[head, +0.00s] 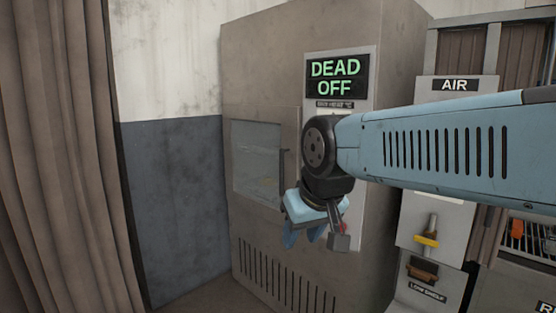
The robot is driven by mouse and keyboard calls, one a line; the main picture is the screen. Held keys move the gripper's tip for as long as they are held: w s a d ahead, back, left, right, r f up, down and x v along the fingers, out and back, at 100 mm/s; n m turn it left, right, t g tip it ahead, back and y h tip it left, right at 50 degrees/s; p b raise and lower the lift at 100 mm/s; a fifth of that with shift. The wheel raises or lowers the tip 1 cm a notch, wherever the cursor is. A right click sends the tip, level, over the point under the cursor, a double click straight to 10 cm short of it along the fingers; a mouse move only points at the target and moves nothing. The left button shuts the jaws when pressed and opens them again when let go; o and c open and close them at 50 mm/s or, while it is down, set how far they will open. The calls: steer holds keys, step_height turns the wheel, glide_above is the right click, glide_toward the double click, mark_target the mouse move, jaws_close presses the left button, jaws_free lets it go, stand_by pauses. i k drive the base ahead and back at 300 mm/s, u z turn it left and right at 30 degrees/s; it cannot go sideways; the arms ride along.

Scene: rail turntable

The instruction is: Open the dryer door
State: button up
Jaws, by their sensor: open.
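The dryer is a tall grey-brown cabinet (265,55) in the middle of the head view. Its door (292,125) has a glass window (256,160) and looks shut. A dark upright handle (284,168) stands at the window's right edge; its lower end is close to my arm. My gripper (303,239) hangs below my wrist, in front of the cabinet and lower than the handle.
A lit "DEAD OFF" sign (335,77) is on the cabinet's upper front. Vent slots (275,278) run along its lower front. A brown curtain (60,150) hangs at left. At right are an "AIR" panel (440,205) with a yellow-handled valve (427,238) and shelving.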

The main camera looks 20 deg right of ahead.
mark_target(290, 118)
steer(key=z, duration=0.4)
steer(key=i, duration=1.35)
steer(key=z, duration=0.6)
